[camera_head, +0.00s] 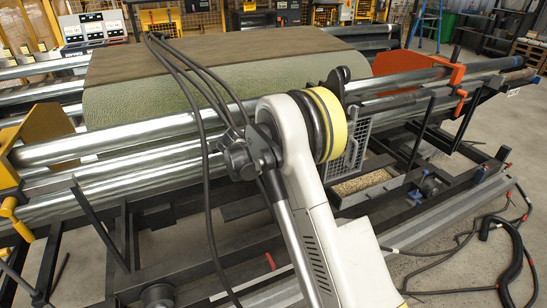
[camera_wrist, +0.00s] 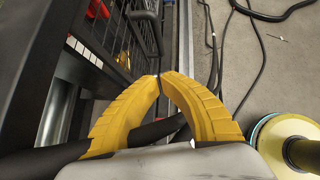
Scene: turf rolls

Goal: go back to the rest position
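My gripper (camera_wrist: 160,77) shows in the wrist view as two yellow ribbed fingers. They curve inward and their tips meet, with nothing seen between them. It points down past the machine's dark frame toward the floor. In the head view my arm reaches up in front of the machine, and the gripper cannot be made out there. A large green turf roll (camera_head: 225,80) with a brown outer layer on top lies on the machine's steel rollers (camera_head: 120,138), behind my arm.
An orange bracket (camera_head: 415,66) and a yellow bracket (camera_head: 38,135) stand at the roller ends. A wire mesh basket (camera_head: 348,150) is close to the right of my arm. Black hoses (camera_head: 510,250) lie on the floor at right. In the wrist view, cables (camera_wrist: 262,50) cross the open concrete floor.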

